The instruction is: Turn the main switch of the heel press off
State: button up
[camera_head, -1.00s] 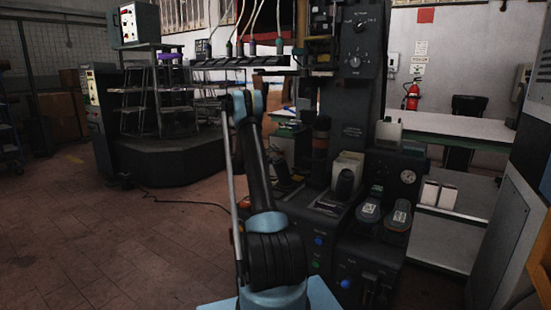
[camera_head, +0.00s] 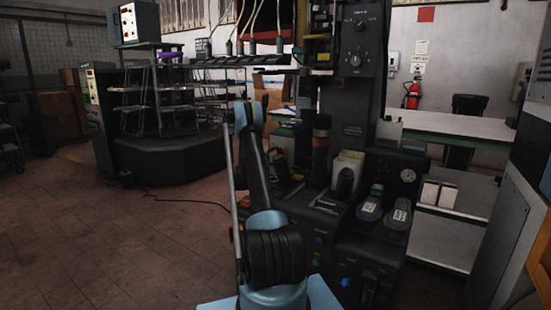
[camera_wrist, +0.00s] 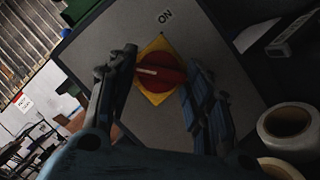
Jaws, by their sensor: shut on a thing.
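In the wrist view, the main switch is a red rotary knob (camera_wrist: 162,72) on a yellow diamond plate (camera_wrist: 157,96), fixed to a tilted grey panel (camera_wrist: 110,35). The word ON is printed above the plate. The white mark on the knob points left in the picture, away from ON. My gripper (camera_wrist: 163,68) has one finger on each side of the knob and is shut on it. The exact finger contact is dark and hard to see. In the head view, the dark heel press (camera_head: 352,110) stands right of my arm; my gripper and the red knob are hidden there.
Pale rolls (camera_wrist: 285,121) lie close to the right finger in the wrist view.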

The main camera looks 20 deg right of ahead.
jog(key=shift+f+n+t, duration=0.15)
jog(key=shift+n+t, duration=0.25)
jog(key=shift+n, duration=0.7)
jog(key=o, duration=1)
jog(key=shift+o, duration=0.2)
jog(key=v, duration=0.7)
jog(key=shift+a+f, duration=0.15)
jog(key=shift+f, duration=0.05)
jog(key=shift+r, duration=0.1)
